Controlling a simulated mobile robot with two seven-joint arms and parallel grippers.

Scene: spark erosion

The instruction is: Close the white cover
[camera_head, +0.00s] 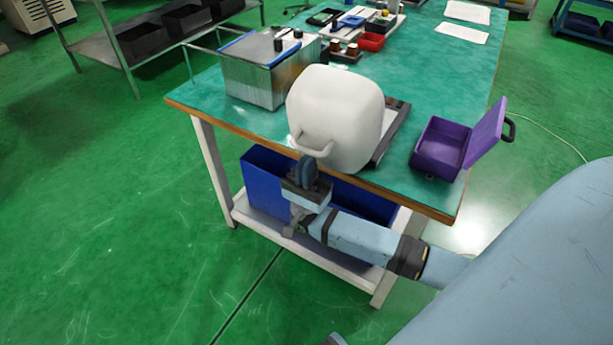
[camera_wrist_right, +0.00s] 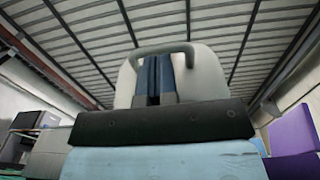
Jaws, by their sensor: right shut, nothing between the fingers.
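The white cover (camera_head: 335,112) stands tilted up at the front of the green-topped table, with a handle (camera_head: 312,148) low on its near side. In the right wrist view the cover (camera_wrist_right: 207,78) fills the middle, and its handle (camera_wrist_right: 165,47) arches over the fingertips. My right gripper (camera_head: 307,165) is just below and in front of the handle; its fingers (camera_wrist_right: 154,76) are shut together with nothing between them. I cannot tell whether they touch the handle or cover. My left gripper is not in view.
A dark-framed base (camera_head: 391,133) lies beside the cover. A purple open box (camera_head: 440,148) stands to the right, a metal tank (camera_head: 256,75) to the left. A blue bin (camera_head: 262,185) sits on the shelf under the green table (camera_head: 440,75). Small tools and a red tray (camera_head: 371,41) stand farther back.

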